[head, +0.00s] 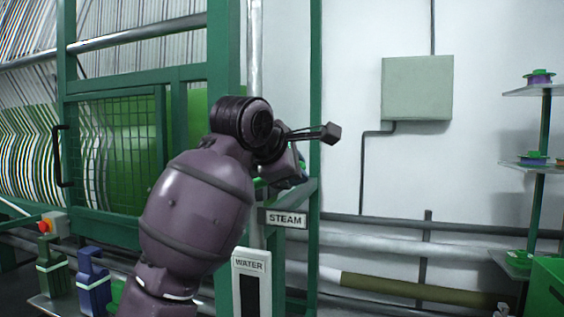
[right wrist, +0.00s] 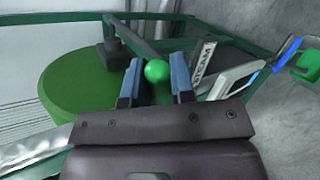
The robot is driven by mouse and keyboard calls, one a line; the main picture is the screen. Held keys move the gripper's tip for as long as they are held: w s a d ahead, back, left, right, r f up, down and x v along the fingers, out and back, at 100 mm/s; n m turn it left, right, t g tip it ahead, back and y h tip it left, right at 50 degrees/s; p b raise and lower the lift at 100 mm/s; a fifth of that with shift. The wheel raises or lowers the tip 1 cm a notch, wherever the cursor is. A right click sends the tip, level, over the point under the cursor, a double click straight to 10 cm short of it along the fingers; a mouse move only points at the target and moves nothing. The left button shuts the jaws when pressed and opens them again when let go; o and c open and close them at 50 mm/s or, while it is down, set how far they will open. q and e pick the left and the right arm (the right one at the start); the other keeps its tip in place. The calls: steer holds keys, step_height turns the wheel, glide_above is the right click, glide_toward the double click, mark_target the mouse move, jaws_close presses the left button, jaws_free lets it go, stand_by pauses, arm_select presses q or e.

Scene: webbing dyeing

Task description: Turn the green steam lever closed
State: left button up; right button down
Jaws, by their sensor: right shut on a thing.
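The green steam lever shows its round green knob (right wrist: 156,71) between the two blue fingers of my right gripper (right wrist: 157,66) in the right wrist view. The gripper is shut on the knob. The lever's shaft is mostly hidden. In the head view my right arm covers most of the lever, and my right gripper (head: 291,175) is partly hidden behind the wrist, just above the STEAM sign (head: 286,219). That sign also shows in the right wrist view (right wrist: 203,63), to the right of the knob. My left gripper is not in view.
A WATER panel (head: 251,262) stands below the STEAM sign. A green machine frame with a mesh door (head: 112,150) is at left. Pipes (head: 400,243) run along the right wall, below a grey box (head: 417,88).

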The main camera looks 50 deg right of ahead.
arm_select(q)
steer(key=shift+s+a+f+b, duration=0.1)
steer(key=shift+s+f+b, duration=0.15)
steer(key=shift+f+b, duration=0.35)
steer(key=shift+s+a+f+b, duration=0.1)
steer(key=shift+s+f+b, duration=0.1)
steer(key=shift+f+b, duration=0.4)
arm_select(e)
steer(key=shift+s+d+f+m+t+y, duration=0.1)
steer(key=shift+s+f+m+t+y, duration=0.1)
steer(key=shift+f+m+t, duration=0.45)
steer(key=shift+s+f+m+t+y, duration=0.1)
steer(key=shift+f+m+t+y, duration=0.15)
steer(key=shift+f, duration=0.65)
steer(key=shift+s+d+f+m+t+y, duration=0.15)
steer(key=shift+f+m+t, duration=0.3)
steer(key=shift+f, duration=0.35)
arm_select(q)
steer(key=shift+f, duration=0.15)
arm_select(e)
steer(key=shift+a, duration=0.1)
steer(key=c, duration=1)
jaws_free()
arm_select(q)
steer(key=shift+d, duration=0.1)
